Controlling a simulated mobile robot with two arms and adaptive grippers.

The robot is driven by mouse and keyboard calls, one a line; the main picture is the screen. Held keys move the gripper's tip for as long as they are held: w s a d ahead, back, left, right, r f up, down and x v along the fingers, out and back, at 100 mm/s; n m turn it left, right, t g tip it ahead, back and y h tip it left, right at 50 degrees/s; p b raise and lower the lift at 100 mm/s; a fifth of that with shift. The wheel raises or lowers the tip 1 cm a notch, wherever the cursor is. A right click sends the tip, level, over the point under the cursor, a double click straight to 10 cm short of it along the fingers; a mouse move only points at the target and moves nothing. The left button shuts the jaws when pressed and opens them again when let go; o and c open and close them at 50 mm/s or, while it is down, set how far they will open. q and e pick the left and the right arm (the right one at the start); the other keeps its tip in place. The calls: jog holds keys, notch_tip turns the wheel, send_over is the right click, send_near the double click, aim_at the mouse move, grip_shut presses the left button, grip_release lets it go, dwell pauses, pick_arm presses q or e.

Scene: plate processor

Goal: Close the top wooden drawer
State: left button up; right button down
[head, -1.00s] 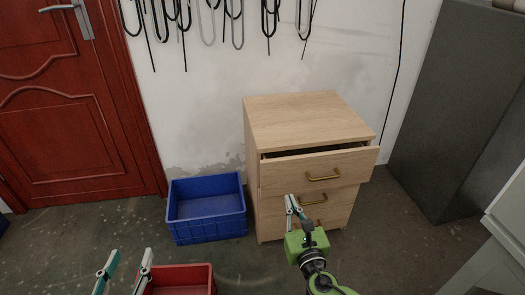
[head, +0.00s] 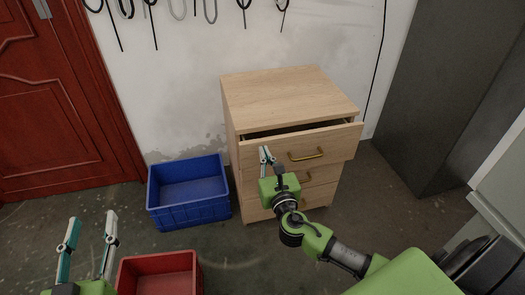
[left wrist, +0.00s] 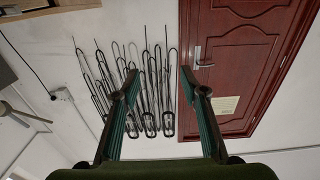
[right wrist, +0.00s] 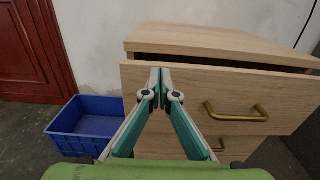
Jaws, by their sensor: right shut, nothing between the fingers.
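The top wooden drawer (head: 335,144) of the light wood cabinet (head: 285,95) stands partly open, with a dark gap behind its front. It has a brass handle (head: 308,154). My right gripper (head: 266,156) is shut and empty, in front of the left part of the drawer front. In the right wrist view, its fingertips (right wrist: 160,72) overlap the drawer front (right wrist: 225,90), left of the handle (right wrist: 237,112); I cannot tell whether they touch it. My left gripper (head: 92,220) is open and empty at the lower left, away from the cabinet. The left wrist view shows its spread fingers (left wrist: 162,92).
A blue crate (head: 188,214) stands on the floor left of the cabinet. A red crate (head: 160,258) lies nearer, beside my left gripper. A red door (head: 60,110) is at the left and a dark grey cabinet (head: 440,100) at the right.

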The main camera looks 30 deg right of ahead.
aim_at(260, 142)
pick_arm(q)
jog(key=shift+s+d+r+t+h, duration=0.15)
jog(key=shift+r+t, duration=0.35)
jog(key=shift+r, duration=0.45)
jog(key=shift+d+r+t+h, duration=0.15)
jog(key=shift+r+t, duration=0.35)
jog(key=shift+r, duration=0.4)
pick_arm(e)
jog(key=shift+x, duration=1.4)
jog(key=shift+x, duration=0.9)
jog(key=shift+w, duration=0.35)
pick_arm(q)
jog(key=f, duration=0.1)
jog(key=f+g, duration=0.1)
jog(key=shift+a+f+g, duration=0.2)
jog(key=shift+f+g, duration=0.1)
jog(key=shift+f, duration=0.05)
